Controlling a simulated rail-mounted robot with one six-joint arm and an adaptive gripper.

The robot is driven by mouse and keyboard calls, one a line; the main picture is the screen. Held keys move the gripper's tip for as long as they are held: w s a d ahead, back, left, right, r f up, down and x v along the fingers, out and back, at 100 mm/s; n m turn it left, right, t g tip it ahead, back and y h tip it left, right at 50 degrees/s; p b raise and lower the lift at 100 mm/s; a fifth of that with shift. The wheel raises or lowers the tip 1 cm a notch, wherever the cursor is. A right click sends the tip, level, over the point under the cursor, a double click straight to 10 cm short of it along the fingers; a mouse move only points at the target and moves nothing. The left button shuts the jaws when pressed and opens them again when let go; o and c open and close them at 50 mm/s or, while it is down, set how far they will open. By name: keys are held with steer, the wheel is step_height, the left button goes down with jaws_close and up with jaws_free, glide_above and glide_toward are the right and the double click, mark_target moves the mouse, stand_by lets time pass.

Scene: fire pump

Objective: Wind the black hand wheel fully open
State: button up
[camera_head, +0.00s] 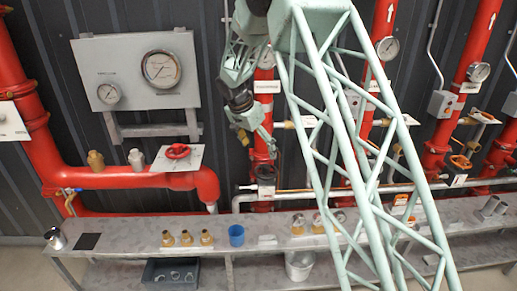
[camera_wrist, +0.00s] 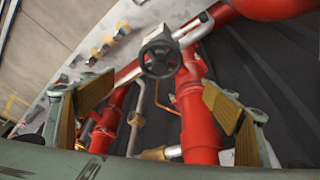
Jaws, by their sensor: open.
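The black hand wheel (camera_wrist: 159,56) shows in the wrist view at upper middle, in front of a red vertical pipe (camera_wrist: 199,115). In the head view the wheel (camera_head: 265,172) is small and dark, low on a red vertical pipe, just below my gripper. My gripper (camera_wrist: 160,98) is open, with one tan-padded finger at each side of the wrist view and nothing between them. The wheel lies ahead of the fingers and apart from them. In the head view my gripper (camera_head: 258,137) hangs in front of the same pipe.
A red hand wheel (camera_head: 177,151) sits on a plate at left. A gauge panel (camera_head: 137,70) is above it. A grey bench (camera_head: 120,238) carries brass fittings (camera_head: 186,238) and a blue cup (camera_head: 236,235). Red pipes with valves stand at right, partly behind my lattice arm.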

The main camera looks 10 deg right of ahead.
mark_target(266, 166)
steer(key=shift+x, duration=6.8)
steer(key=c, duration=1)
steer(key=shift+o, duration=0.7)
steer(key=shift+c, duration=0.7)
steer(key=shift+n, duration=0.3)
